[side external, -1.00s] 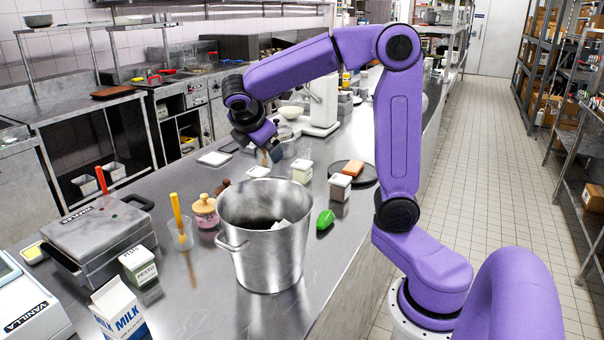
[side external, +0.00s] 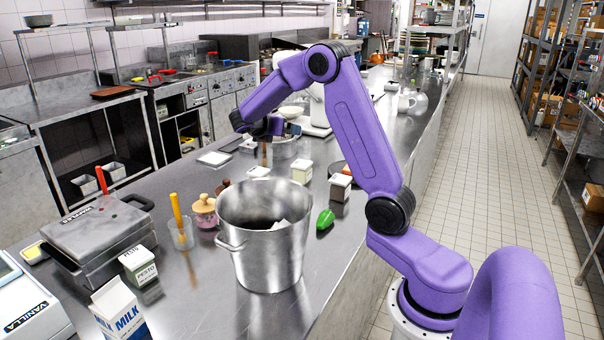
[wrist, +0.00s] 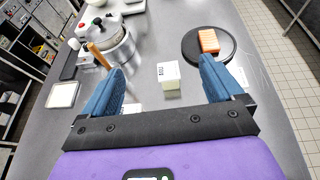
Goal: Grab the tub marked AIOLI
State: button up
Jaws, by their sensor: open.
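A small pale-yellow tub (wrist: 170,85) with a white top stands on the steel counter. In the wrist view it appears between and beyond my fingers; its lettering is too small to read. It seems to match the pale tub (side external: 301,173) in the side view. Another white-topped tub (side external: 340,187) stands near the counter edge, its label unreadable. A tub with a green band marked PESTO (side external: 139,266) stands at front left. No AIOLI label is legible. My gripper (wrist: 161,68) is open and empty, above the counter; its fingertips are unclear in the side view.
A black round plate (wrist: 190,45) bears an orange block (wrist: 208,41) on the right. A large steel bucket (side external: 262,245) stands nearer the side camera. Some counter between is clear.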

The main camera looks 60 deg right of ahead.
send_near(304, 165)
jog(key=w+a+r, duration=0.1)
jog(key=a+r, duration=0.1)
jog(key=a, duration=0.2)
jog(key=x, duration=1.7)
jog(key=shift+d+f, duration=0.15)
jog(key=shift+f, duration=0.35)
jog(key=c, duration=1.2)
